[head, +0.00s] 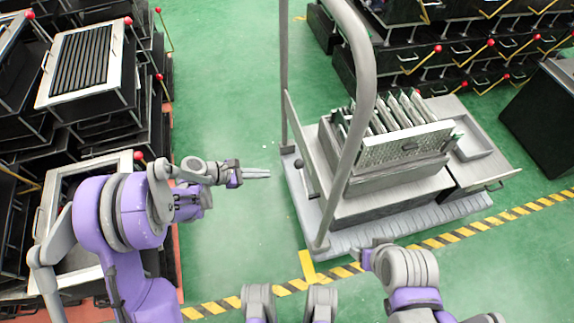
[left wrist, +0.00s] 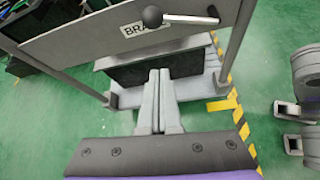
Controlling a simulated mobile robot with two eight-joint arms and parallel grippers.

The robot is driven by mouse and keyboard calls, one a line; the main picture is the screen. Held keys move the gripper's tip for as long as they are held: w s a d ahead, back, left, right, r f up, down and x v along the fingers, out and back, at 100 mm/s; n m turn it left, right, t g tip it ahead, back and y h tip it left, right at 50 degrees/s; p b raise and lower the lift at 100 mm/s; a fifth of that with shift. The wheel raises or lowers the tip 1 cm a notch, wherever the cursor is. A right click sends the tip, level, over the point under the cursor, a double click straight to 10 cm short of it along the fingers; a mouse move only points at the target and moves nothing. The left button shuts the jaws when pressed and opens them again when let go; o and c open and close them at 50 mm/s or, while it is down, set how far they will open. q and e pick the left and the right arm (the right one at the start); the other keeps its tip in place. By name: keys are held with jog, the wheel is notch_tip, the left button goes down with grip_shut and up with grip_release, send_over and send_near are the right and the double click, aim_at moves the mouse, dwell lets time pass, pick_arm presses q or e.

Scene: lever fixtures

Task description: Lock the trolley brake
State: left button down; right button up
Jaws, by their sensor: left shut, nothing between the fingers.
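The trolley (head: 420,215) stands right of centre, with a tall bent grey handle frame (head: 368,110) at its left end. A panel marked "BRA…" (left wrist: 75,38) spans the frame in the left wrist view; the rest of its label is hidden by the brake lever (left wrist: 180,18). In the head view a dark knob (head: 298,163) shows at the panel. My left gripper (head: 268,173) is shut and empty, left of the panel and apart from it. In the wrist view its fingers (left wrist: 155,78) point below the lever.
The trolley carries a grey crate of upright panels (head: 390,150) and a tray (head: 465,140). Racks with red-knobbed levers stand at left (head: 90,70) and back right (head: 430,60). Green floor is clear left of the trolley; a yellow-black stripe (head: 470,230) runs in front.

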pick_arm(q)
jog(key=shift+w+f, duration=0.3)
jog(key=shift+f, duration=0.15)
jog(key=b+x, duration=0.2)
jog(key=x, duration=0.8)
jog(key=r, duration=0.2)
jog(key=d+r, duration=0.1)
jog(key=r, duration=0.1)
jog(key=shift+s, duration=0.15)
jog(key=shift+r, duration=0.15)
